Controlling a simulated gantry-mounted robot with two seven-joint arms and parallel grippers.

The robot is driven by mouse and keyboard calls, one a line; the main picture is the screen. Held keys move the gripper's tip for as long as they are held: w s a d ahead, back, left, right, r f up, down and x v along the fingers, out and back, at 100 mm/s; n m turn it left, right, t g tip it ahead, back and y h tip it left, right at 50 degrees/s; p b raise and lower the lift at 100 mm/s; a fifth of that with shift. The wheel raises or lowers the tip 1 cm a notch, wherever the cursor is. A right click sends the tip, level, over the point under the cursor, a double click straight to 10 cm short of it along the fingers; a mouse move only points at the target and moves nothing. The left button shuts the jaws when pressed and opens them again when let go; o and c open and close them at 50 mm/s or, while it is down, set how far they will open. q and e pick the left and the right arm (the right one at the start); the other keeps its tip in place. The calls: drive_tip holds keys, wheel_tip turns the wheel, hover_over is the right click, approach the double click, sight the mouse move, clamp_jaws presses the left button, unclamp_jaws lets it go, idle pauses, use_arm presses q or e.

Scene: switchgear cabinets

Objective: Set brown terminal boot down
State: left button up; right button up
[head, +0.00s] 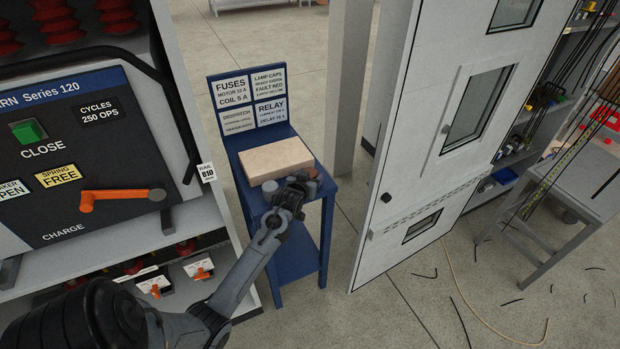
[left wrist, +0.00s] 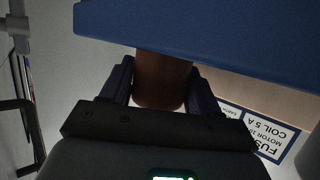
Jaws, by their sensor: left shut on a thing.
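The brown terminal boot (left wrist: 162,80) is a brown cylinder between the two fingers of my left gripper (left wrist: 160,88) in the left wrist view. The fingers are shut on its sides. In the head view my left gripper (head: 299,184) is at the front right of the blue stand's top (head: 256,206), beside a tan block. A brownish rounded piece (head: 309,173) shows at the fingers there, mostly hidden. In the wrist view the blue stand edge (left wrist: 210,38) covers the boot's far end, so I cannot tell whether it touches the top. My right gripper is not in view.
The tan block (head: 275,160) fills much of the stand's top. A small grey round piece (head: 270,187) sits before it. A label board (head: 250,98) rises behind. A breaker cabinet (head: 75,150) is left; an open white cabinet door (head: 420,130) is right.

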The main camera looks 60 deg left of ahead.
use_arm(q)
drive_tip(key=shift+f, duration=0.15)
drive_tip(key=o, duration=1.1)
drive_tip(key=shift+c, duration=0.2)
